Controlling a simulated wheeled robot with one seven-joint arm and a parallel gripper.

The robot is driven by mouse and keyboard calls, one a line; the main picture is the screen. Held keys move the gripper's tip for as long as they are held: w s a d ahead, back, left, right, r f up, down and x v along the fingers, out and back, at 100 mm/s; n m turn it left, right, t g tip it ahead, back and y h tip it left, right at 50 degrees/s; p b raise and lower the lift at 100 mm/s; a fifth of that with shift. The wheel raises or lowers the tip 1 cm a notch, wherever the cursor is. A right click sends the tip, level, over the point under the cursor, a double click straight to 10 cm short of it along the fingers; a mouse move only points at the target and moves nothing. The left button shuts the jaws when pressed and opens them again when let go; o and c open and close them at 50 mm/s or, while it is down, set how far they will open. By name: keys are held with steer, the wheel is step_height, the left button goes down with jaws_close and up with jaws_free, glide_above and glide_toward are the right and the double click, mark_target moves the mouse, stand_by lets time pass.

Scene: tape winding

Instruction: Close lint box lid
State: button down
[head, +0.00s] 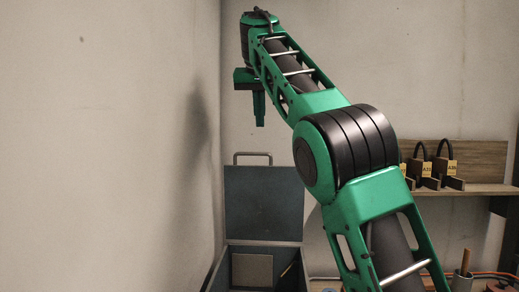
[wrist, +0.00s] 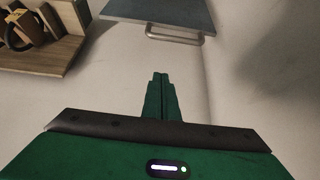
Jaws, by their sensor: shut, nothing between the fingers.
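The lint box (head: 234,252) stands low against the back wall, in the lower middle of the head view. Its blue-grey lid (head: 262,205) stands upright and open, with a metal handle (head: 253,155) on its top edge. In the wrist view the lid (wrist: 160,10) and its handle (wrist: 174,33) show at the top. My gripper (head: 260,124) is above the lid, pointing down, apart from the handle. In the wrist view my gripper (wrist: 160,75) is shut and empty. The box's lower front is cut off by the head view's edge.
A wooden shelf (head: 480,189) with tagged black items (head: 445,168) is on the right; it also shows at the upper left of the wrist view (wrist: 50,60). A plain wall stands close on the left.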

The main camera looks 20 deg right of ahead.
step_height(320, 180, down, 8)
steer(key=shift+w+d+f, duration=0.25)
steer(key=shift+w+d, duration=0.1)
steer(key=shift+w, duration=0.05)
stand_by(0.5)
steer(key=shift+s, duration=0.2)
stand_by(0.4)
